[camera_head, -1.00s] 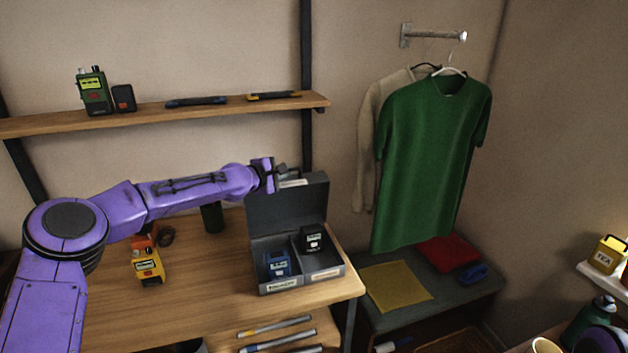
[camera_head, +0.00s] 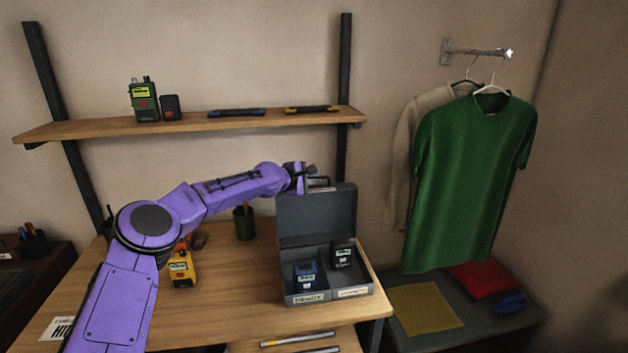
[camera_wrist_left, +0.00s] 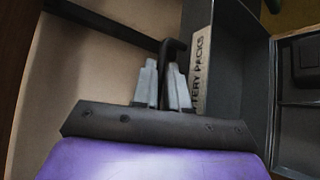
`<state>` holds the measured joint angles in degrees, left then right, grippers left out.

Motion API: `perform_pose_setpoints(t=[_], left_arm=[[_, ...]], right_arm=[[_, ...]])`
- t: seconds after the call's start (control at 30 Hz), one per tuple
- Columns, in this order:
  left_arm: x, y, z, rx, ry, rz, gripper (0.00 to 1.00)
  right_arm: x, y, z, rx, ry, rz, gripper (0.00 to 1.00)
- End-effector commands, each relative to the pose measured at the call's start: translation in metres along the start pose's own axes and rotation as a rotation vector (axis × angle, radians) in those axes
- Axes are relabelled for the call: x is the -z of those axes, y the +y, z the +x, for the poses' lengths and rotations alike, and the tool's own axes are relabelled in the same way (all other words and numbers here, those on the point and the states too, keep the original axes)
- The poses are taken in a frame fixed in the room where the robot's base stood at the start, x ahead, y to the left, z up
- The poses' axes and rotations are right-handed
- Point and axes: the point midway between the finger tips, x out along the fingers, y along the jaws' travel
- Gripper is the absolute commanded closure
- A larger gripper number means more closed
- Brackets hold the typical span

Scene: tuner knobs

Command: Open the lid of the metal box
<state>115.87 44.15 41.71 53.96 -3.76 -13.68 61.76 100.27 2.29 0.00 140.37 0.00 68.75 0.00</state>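The grey metal box (camera_head: 325,297) stands on the wooden desk. Its lid (camera_head: 318,217) is raised about upright at the back, and the inside shows. A dark handle (camera_wrist_left: 172,50) sticks out from the lid; a label showing "…TERY PACKS" is beside it in the left wrist view. My left gripper (camera_head: 309,174) is at the lid's upper left. In the wrist view the two grey fingers of my left gripper (camera_wrist_left: 163,78) lie on either side of the handle, close to it, and appear shut on it. My right gripper is not in view.
The box holds a blue device (camera_head: 305,275) and a black one (camera_head: 343,254). A yellow device (camera_head: 181,269) and dark green cup (camera_head: 244,222) stand on the desk (camera_head: 230,300). A shelf (camera_head: 200,125) runs above. Shirts (camera_head: 470,180) hang at the right.

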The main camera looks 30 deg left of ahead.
Motion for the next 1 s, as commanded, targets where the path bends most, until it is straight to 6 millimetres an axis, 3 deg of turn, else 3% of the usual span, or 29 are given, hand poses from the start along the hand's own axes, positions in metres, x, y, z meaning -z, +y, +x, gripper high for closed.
perform_pose_setpoints(t=[0.37,0.8,1.0], left_arm=[[-0.002,0.002,-0.003,-0.003,-0.002,0.000,0.79],[-0.002,0.003,-0.078,-0.008,-0.004,-0.001,0.79],[-0.002,0.003,-0.102,-0.006,-0.003,0.001,0.79]], right_arm=[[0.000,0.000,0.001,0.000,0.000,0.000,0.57],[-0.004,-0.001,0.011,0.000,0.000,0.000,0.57],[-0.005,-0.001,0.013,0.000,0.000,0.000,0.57]])
